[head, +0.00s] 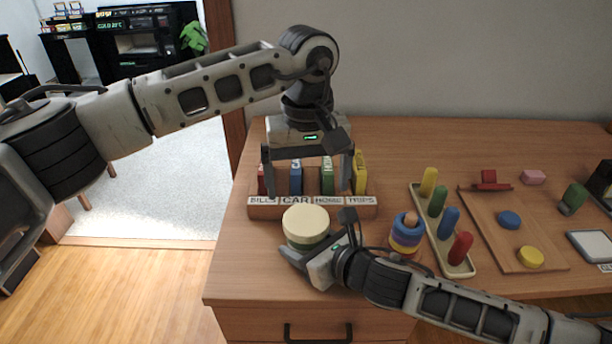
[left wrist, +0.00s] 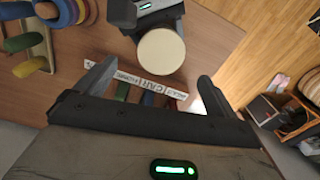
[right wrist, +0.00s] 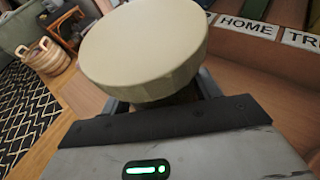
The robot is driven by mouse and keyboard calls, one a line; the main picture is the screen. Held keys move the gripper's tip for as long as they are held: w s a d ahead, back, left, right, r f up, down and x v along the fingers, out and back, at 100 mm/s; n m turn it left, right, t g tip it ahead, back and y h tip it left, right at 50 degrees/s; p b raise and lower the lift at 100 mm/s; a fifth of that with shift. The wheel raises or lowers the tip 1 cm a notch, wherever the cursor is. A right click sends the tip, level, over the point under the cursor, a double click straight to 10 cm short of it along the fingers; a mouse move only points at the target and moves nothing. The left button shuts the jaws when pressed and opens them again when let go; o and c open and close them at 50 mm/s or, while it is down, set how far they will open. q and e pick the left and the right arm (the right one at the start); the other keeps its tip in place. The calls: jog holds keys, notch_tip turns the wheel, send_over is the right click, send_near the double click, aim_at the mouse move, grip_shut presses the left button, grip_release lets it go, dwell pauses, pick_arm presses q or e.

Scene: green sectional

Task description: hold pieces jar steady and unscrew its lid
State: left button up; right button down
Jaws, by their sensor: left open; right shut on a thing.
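The pieces jar (head: 304,240) stands upright near the front left of the desk, a greenish body under a wide cream lid (head: 306,220). The lid also shows in the left wrist view (left wrist: 161,52) and, large, in the right wrist view (right wrist: 145,45). My right gripper (head: 303,262) is shut on the jar's body below the lid; its fingers are mostly hidden by the lid in the right wrist view. My left gripper (head: 307,180) is open and empty, pointing down behind the jar, over the labelled sorter. It is apart from the lid.
The wooden sorter (head: 262,211) with labels and coloured blocks stands just behind the jar. A ring stacker (head: 406,236), a peg tray (head: 459,270) and a board (head: 500,235) with coloured pieces lie to the right. The desk's left edge is close to the jar.

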aim_at(306, 219)
pick_arm(q)
jog(key=shift+w+a+m, duration=0.1)
jog(key=shift+a+m, duration=0.05)
jog(key=shift+m, duration=0.65)
jog(key=shift+f, duration=0.3)
notch_tip(306, 219, down, 7)
jog(key=shift+f, duration=0.2)
